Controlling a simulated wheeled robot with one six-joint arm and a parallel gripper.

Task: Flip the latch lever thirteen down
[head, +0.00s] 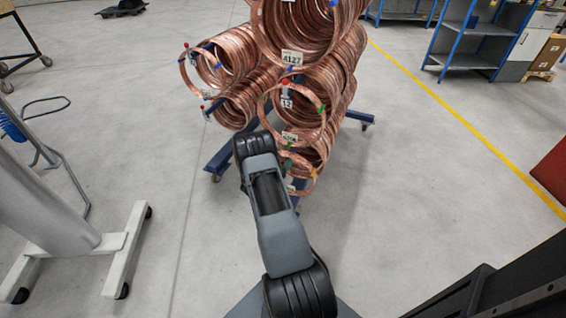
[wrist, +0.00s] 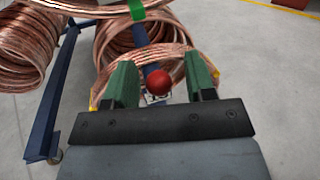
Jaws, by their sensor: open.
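A red ball knob (wrist: 158,82) of a latch lever shows in the wrist view, with part of a pale tag just below it. My gripper (wrist: 160,72) is open, its two green fingers on either side of the knob with visible gaps. I cannot tell how deep the knob sits between the fingers. The number on its tag is not readable, so I cannot confirm it is lever thirteen. In the head view my arm covers most of the gripper and this lever. Another red-knobbed lever (head: 285,84) stands above a tag that seems to read 12.
Copper tube coils (head: 325,95) hang on a blue wheeled rack (head: 220,158) in front of me. A tag reading A127 (head: 292,57) hangs on the upper coil. A white-legged stand (head: 125,245) is at the left.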

